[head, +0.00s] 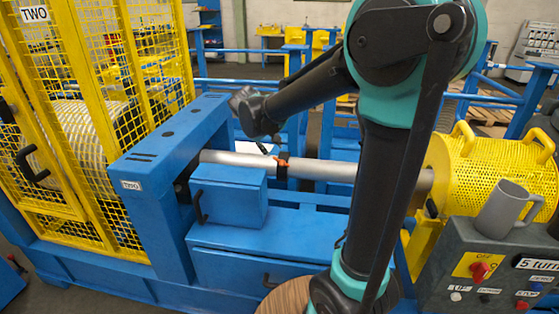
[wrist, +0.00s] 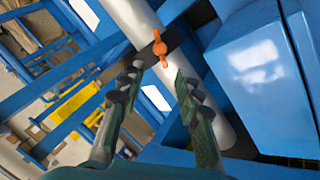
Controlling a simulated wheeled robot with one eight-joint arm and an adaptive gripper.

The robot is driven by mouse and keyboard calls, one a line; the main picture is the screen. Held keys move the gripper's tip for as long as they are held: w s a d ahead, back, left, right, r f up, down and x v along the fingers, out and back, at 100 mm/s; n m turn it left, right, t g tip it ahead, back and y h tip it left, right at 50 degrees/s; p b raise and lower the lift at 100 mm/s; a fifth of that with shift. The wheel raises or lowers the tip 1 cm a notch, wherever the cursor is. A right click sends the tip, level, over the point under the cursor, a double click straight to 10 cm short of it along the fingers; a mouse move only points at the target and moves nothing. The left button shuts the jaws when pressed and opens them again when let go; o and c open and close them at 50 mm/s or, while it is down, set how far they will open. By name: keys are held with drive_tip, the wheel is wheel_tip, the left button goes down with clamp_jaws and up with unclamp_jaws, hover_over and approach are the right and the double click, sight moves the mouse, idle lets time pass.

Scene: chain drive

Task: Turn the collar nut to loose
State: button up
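The collar nut is a small orange winged piece (head: 283,157) on a dark collar (head: 282,172) around a grey metal shaft (head: 325,170). In the wrist view the orange nut (wrist: 160,48) shows just beyond my fingertips, roughly between their lines. The dark collar is partly hidden there. My gripper (wrist: 158,76) is open and empty, one finger on each side of the view, with a gap between it and the nut. In the head view my arm's end hangs above and left of the nut, and its fingers are hard to make out.
A blue box with a handle (head: 228,197) stands in front of the shaft. A blue frame (head: 150,160) and yellow cage (head: 90,110) are at left. A yellow mesh guard (head: 490,170), a grey mug (head: 503,207) and a control panel (head: 480,265) are at right.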

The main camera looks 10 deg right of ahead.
sight(281, 162)
drive_tip(key=x, duration=1.1)
drive_tip(key=shift+c, duration=0.5)
